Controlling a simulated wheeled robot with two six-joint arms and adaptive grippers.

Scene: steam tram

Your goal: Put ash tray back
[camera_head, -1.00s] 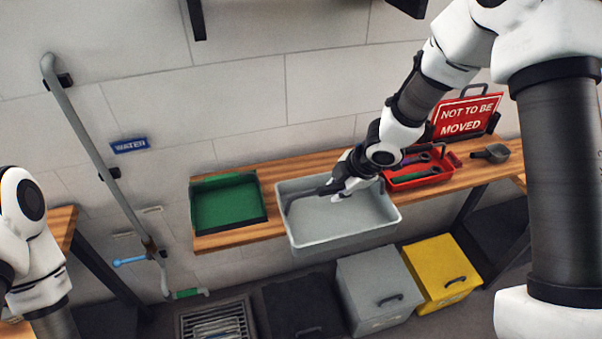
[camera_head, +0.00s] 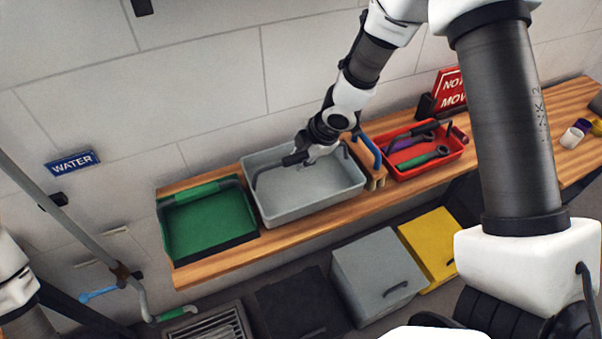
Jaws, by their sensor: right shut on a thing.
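A grey rectangular tray (camera_head: 318,203), which looks like the ash tray, is on the wooden bench between a green tray and a red tray.
The green tray (camera_head: 212,222) stands to the left. A blue-handled wooden item (camera_head: 374,172) and the red tool tray (camera_head: 436,163) are to the right, with a red sign (camera_head: 451,90) behind. Grey (camera_head: 372,262) and yellow (camera_head: 425,240) bins stand below the bench (camera_head: 215,264).

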